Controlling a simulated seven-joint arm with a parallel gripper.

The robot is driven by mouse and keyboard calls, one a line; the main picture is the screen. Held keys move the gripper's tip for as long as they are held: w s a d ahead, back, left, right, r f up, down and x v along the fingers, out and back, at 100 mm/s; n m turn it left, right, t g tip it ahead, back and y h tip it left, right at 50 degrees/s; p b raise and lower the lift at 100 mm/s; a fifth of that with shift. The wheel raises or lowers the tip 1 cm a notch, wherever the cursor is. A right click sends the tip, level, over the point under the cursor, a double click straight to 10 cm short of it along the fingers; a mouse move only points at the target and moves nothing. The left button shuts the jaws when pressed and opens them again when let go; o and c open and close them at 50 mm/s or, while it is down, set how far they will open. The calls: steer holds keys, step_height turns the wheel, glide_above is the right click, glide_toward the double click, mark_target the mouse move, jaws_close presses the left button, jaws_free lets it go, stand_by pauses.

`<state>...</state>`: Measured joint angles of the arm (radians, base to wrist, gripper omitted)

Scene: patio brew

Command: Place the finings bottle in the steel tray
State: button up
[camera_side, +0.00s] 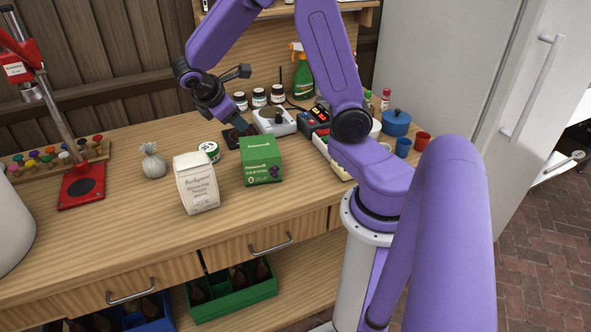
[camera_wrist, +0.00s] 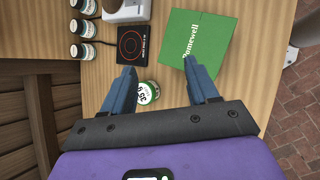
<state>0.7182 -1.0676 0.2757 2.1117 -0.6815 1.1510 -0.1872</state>
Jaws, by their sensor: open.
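My gripper (camera_wrist: 160,80) is open and empty, with its two blue fingers apart. In the side view my gripper (camera_side: 236,100) hangs above the back of the wooden bench. Three small dark bottles (camera_side: 259,97) with pale labels stand in a row at the back. They also show at the left of the wrist view (camera_wrist: 80,51). I cannot read which, if any, is the finings bottle. A small green and white tub (camera_side: 209,151) stands behind the paper bag; it shows below and between my fingers in the wrist view (camera_wrist: 147,92). I cannot make out a steel tray.
A black square plate (camera_side: 236,137) and white scale (camera_side: 272,121) lie behind. A red capper (camera_side: 80,186) stands left.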

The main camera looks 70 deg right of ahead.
steer(key=s+a+n+y, duration=0.1)
steer(key=s+a+y, duration=0.3)
steer(key=s+a, duration=0.4)
steer(key=s+a+r+y, duration=0.1)
steer(key=s+a+y, duration=0.3)
steer(key=s+a, duration=0.4)
steer(key=s, duration=0.6)
steer(key=shift+n, duration=0.4)
